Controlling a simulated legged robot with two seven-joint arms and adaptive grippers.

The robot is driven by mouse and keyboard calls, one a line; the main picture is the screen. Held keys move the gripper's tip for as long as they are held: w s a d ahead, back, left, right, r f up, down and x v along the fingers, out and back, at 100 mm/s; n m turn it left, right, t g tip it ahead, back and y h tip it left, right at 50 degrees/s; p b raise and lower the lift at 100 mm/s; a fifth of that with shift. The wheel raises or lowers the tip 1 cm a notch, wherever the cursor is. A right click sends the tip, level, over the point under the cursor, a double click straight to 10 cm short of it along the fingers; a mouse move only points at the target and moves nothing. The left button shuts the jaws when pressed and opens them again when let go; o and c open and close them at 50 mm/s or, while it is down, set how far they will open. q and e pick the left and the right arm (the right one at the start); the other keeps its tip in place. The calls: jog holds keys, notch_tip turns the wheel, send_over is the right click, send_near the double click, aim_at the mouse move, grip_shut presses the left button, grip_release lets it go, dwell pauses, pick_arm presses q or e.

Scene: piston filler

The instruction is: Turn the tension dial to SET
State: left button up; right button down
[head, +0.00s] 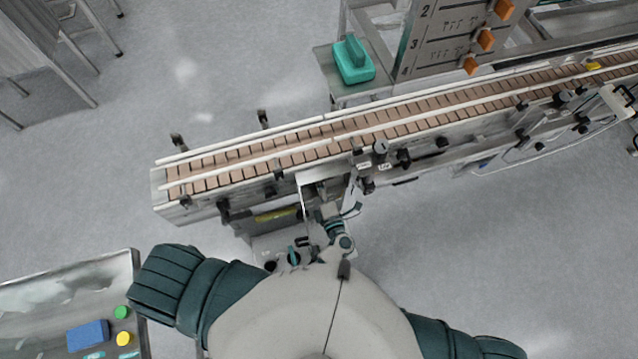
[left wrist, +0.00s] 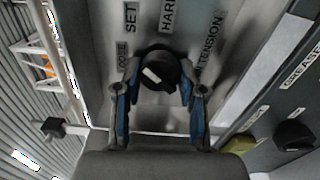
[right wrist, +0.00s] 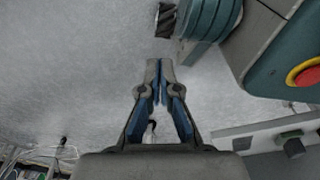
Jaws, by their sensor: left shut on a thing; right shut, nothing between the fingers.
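The black tension dial (left wrist: 160,68) with a white mark shows in the left wrist view, on a grey panel (left wrist: 95,20). Labels surround it: LOOSE (left wrist: 122,52), SET (left wrist: 130,18), HARD (left wrist: 168,15) and TENSION (left wrist: 208,48). The white mark shows at the dial's lower left in that view; I cannot tell which label it points to. My left gripper (left wrist: 160,82) is shut on the dial, one finger on each side. My right gripper (right wrist: 159,72) is shut and empty above the floor. The dial cannot be made out in the head view.
A conveyor (head: 310,145) with white rails crosses the head view. A table (head: 40,310) with a blue block (head: 88,335) is at lower left. A GREASE label (left wrist: 302,70) is right of the dial.

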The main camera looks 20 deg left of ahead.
pick_arm(q)
jog(key=shift+d+f+m, duration=0.2)
jog(key=shift+m, duration=0.4)
pick_arm(e)
jog(key=shift+s+d+f, duration=0.15)
jog(key=shift+s+f, duration=0.3)
jog(key=shift+s, duration=0.35)
pick_arm(q)
jog(key=o, duration=1.1)
jog(key=shift+c, duration=0.2)
jog(key=shift+o, duration=0.4)
jog(key=shift+w+d, duration=0.1)
pick_arm(e)
jog(key=shift+d, duration=0.15)
pick_arm(q)
jog(key=shift+r, duration=0.1)
pick_arm(e)
jog(key=shift+w, duration=0.1)
